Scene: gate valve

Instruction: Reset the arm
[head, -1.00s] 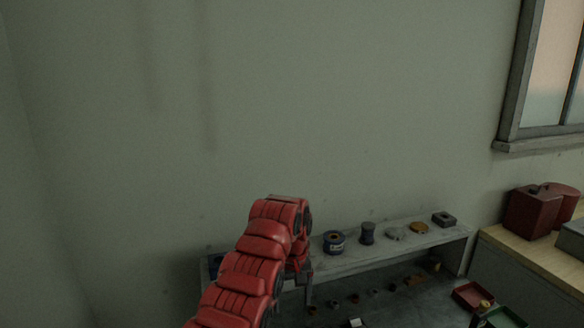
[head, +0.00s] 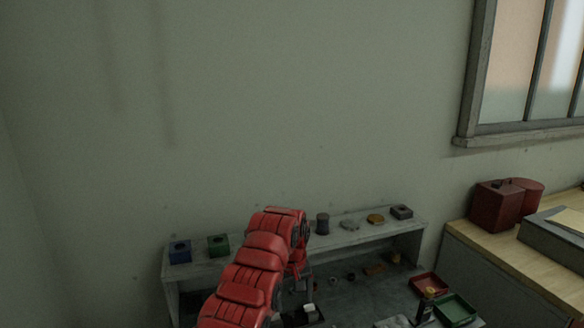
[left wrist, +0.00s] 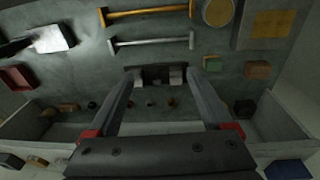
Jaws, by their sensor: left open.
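My left arm, red and segmented, reaches in from the bottom of the head view and bends down at its wrist. My left gripper (head: 297,288) hangs in front of the grey shelf (head: 345,245), partly hidden behind the arm. In the left wrist view its two dark fingers (left wrist: 158,82) are spread wide with nothing between them, so it is open and empty. Beyond the fingertips lies a small dark holder with pale blocks (left wrist: 157,76), apart from the fingers as far as I can see. My right gripper is not in view.
A blue block (head: 180,252), a green block (head: 218,245) and several small parts stand on the shelf. Red (head: 427,285) and green (head: 455,310) trays sit at the right. Two long tools (left wrist: 150,40) lie on the bench.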

